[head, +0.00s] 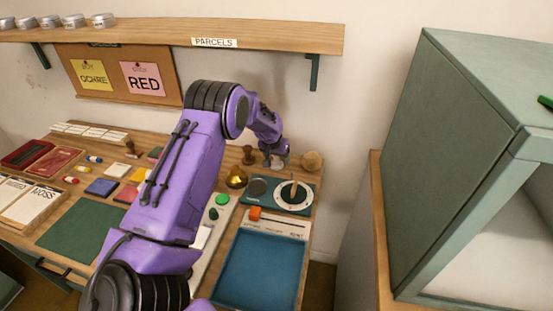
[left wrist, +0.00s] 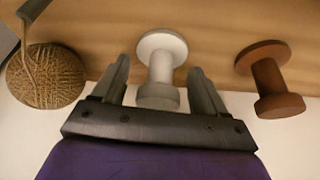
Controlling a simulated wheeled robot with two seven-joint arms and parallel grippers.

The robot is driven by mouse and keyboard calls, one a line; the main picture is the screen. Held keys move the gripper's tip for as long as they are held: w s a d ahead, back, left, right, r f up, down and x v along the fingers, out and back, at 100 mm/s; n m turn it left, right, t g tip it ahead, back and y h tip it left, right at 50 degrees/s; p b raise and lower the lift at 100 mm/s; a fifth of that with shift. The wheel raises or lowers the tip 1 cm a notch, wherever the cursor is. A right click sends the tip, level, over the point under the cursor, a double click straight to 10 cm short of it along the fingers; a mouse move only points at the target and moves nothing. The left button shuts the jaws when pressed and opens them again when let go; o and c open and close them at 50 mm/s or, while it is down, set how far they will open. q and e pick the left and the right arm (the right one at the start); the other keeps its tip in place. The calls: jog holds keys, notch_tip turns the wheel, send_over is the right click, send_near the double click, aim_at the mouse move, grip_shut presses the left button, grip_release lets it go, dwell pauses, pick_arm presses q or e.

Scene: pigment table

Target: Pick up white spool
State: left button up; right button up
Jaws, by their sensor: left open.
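The white spool (left wrist: 163,62) stands between the two fingers of my left gripper (left wrist: 159,70) in the left wrist view, with a gap on each side. The fingers are open and do not look closed on it. In the head view my left gripper (head: 274,157) reaches down at the back right of the table, and it largely hides the white spool there. A brown spool (left wrist: 270,78) stands to the right of the white one in the left wrist view; it also shows in the head view (head: 247,155), left of my gripper. My right gripper is not in view.
A ball of twine (left wrist: 46,76) lies left of the white spool in the left wrist view and right of my gripper in the head view (head: 311,160). A shelf (head: 180,34) hangs above.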

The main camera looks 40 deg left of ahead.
pick_arm(q)
jog(key=shift+r, duration=0.1)
jog(key=shift+d, duration=0.1)
jog(key=c, duration=1.2)
